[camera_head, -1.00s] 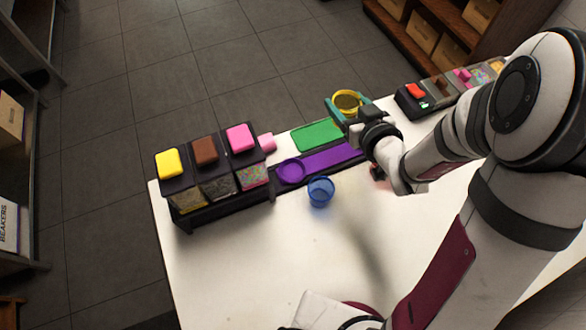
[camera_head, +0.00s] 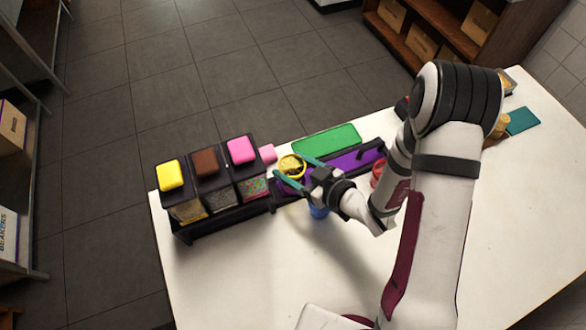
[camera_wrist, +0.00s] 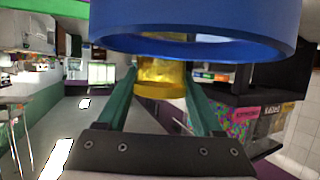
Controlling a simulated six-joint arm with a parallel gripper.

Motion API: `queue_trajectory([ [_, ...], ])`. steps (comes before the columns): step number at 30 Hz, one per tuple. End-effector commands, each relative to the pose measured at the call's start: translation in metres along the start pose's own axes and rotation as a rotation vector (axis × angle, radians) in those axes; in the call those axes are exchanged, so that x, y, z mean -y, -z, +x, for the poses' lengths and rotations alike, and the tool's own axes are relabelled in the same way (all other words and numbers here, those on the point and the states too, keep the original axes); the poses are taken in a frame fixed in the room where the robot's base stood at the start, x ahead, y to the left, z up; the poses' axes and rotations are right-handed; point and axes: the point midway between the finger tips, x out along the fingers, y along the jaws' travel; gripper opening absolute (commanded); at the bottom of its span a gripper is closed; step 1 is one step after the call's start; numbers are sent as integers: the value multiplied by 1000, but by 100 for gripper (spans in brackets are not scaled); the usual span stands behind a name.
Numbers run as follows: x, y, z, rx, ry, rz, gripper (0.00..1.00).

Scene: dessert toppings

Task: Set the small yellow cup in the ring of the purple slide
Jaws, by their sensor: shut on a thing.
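In the head view my gripper (camera_head: 291,174) has its teal fingers shut on the small yellow cup (camera_head: 291,164), one on each side. In the wrist view the yellow cup (camera_wrist: 162,76) sits between the fingertips. The purple slide (camera_head: 347,161) lies along the table to the right of the cup. Its ring is hidden behind the cup and fingers, and the cup overlaps that spot in the head view. I cannot tell whether the cup is above the ring or in it.
A blue cup (camera_head: 318,212) stands just below my gripper and looms close at the top of the wrist view (camera_wrist: 200,30). Dispensers with a yellow lid (camera_head: 171,174) stand left. A red cup (camera_head: 377,172) is right; a green mat (camera_head: 327,141) is behind.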

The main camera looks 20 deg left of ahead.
Motion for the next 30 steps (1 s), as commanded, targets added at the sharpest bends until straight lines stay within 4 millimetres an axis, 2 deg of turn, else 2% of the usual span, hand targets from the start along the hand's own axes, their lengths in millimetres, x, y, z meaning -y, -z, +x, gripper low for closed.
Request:
queue_trajectory([
  [3,0,-16,6,1,1,1,16],
  [11,0,-17,7,-1,0,0,16],
  [12,-1,-17,7,-1,0,0,69],
  [17,-1,-17,7,-1,0,-1,98],
  [26,-1,-16,4,-1,-1,0,98],
  [30,-2,-16,-24,-1,-5,2,98],
])
